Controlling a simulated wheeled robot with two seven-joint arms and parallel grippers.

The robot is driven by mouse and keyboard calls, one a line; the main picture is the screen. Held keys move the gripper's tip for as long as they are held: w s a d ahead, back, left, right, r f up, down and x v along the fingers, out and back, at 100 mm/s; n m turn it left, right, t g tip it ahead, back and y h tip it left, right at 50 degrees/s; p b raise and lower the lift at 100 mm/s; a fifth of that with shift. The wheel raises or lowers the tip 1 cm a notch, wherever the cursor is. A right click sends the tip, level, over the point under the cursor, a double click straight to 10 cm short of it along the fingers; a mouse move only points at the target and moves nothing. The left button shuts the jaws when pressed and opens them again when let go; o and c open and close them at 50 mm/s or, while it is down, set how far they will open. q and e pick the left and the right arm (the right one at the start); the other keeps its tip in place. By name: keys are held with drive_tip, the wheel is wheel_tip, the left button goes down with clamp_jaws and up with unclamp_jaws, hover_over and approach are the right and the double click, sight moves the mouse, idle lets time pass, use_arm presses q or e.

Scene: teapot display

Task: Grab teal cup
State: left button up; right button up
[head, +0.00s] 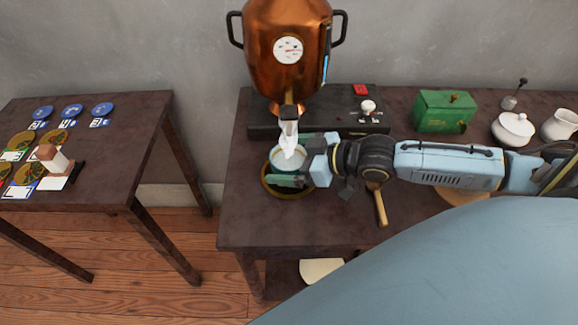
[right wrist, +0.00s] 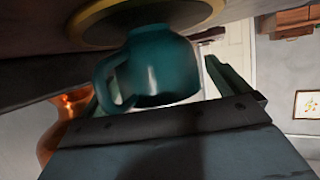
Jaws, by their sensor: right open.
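The teal cup (head: 276,166) stands on a round gold-rimmed plate (head: 268,187) under the spout of a copper urn (head: 287,30). White liquid or steam (head: 289,140) shows between the spout and the cup. My right gripper (head: 290,160) reaches in from the right, with one green finger behind the cup and one in front. In the right wrist view the picture is turned over; the cup (right wrist: 160,65) with its handle sits between the open fingers, and contact cannot be told. My left gripper is not in view.
The urn's dark base (head: 260,122) stands close behind the cup. A green box (head: 443,112), a white sugar bowl (head: 513,129) and a white jug (head: 562,125) stand at the right. A wooden handle (head: 381,208) lies under my arm. Another table (head: 110,180) with badges stands left, across a gap.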

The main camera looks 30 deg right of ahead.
drive_tip(key=c, duration=1.1)
drive_tip(key=shift+c, duration=0.9)
drive_tip(key=shift+r, duration=0.2)
